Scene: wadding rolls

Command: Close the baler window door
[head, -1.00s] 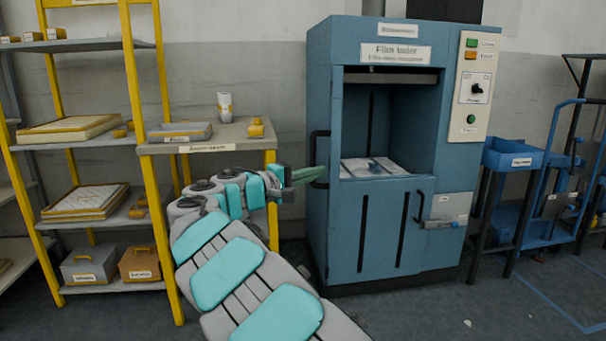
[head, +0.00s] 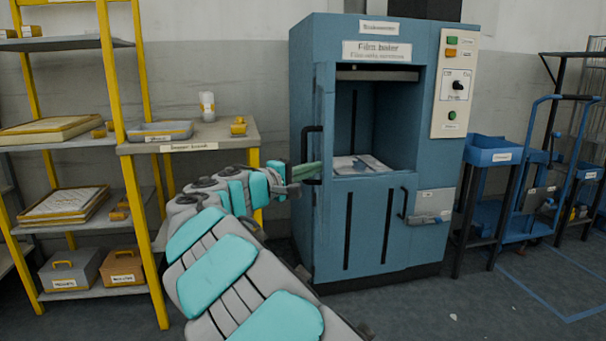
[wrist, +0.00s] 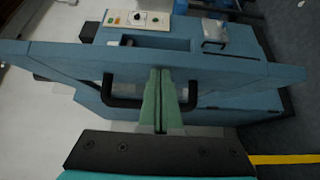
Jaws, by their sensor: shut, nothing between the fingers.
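The blue film baler (head: 430,200) stands upright with its window opening uncovered. Its window door (head: 324,130) is swung out at the left side of the opening and shows nearly edge-on. A black handle (head: 309,142) sits on the door's outer face. In the wrist view the door (wrist: 230,72) spans the picture, with the handle (wrist: 122,101) on the near side. My gripper (head: 312,171) is at the lower part of the handle. Its green fingers (wrist: 162,75) are shut together and cross the middle of the handle, hiding that part. Whether the tips touch the door is unclear.
A small table (head: 190,140) and a yellow-framed shelf (head: 125,180) stand to the left, close to my arm. A blue bin on a stand (head: 492,150) and a blue trolley (head: 530,220) are at the right. Floor in front of the baler is clear.

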